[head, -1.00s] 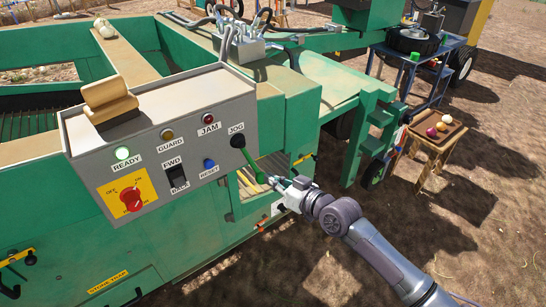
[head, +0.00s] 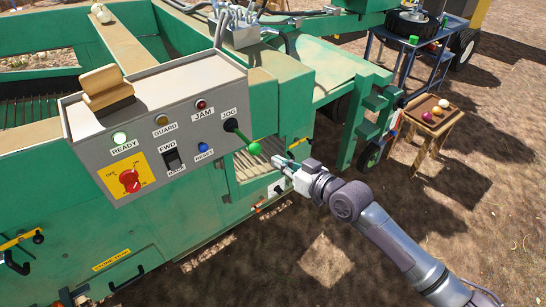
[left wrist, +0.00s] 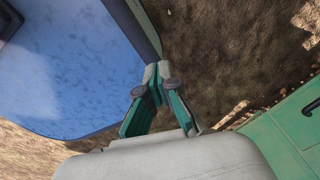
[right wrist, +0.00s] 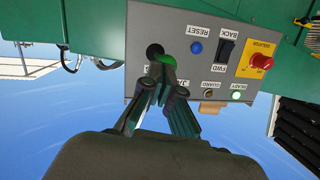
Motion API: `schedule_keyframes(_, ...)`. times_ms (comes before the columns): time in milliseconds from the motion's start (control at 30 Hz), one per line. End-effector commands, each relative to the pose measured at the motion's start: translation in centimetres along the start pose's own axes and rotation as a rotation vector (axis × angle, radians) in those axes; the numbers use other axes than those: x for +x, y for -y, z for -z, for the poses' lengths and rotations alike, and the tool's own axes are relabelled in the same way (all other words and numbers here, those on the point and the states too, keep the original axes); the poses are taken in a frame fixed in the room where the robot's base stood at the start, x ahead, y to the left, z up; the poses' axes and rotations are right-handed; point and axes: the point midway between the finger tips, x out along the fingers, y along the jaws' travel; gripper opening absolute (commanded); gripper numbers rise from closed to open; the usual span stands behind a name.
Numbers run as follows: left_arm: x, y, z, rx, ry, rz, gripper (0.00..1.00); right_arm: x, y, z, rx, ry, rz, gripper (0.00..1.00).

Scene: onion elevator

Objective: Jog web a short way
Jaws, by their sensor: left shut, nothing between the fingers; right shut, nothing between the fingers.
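The grey control panel (head: 150,92) sits on the green machine. The JOG lever's green knob (head: 254,148) sticks out to the lower right from its black boot, below the JOG label. My right gripper (head: 279,161) is shut and empty, just right of the knob with a small gap. In the right wrist view the knob (right wrist: 165,62) shows just beyond the shut fingertips (right wrist: 161,76).
The READY lamp (head: 120,138) glows green. The red selector knob (head: 130,181), black FWD/BACK switch (head: 172,160) and blue RESET button (head: 204,148) share the panel. A small wooden table (head: 436,119) with several onions stands at right. Soil at lower right is open.

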Motion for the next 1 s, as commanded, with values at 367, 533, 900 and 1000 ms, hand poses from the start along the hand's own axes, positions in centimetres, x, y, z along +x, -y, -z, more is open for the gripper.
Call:
schedule_keyframes(367, 0.9, 1.2, 0.5, 0.004, -0.006, 0.015, 0.00, -6.6, -0.1, -0.7, -0.002, 0.000, 0.001, 0.00)
schedule_keyframes(533, 0.9, 1.2, 0.3, 0.003, -0.005, 0.015, 0.00, -7.4, -0.1, -0.7, 0.000, -0.001, 0.001, 0.00)
schedule_keyframes(900, 0.9, 0.4, 0.3, -0.001, -0.005, 0.005, 0.00, -7.4, -0.1, -0.6, 0.000, -0.002, 0.001, 0.00)
schedule_keyframes(1000, 0.9, 0.3, 0.3, -0.001, -0.005, 0.003, 0.00, -7.4, -0.1, -0.6, 0.000, -0.002, 0.001, 0.00)
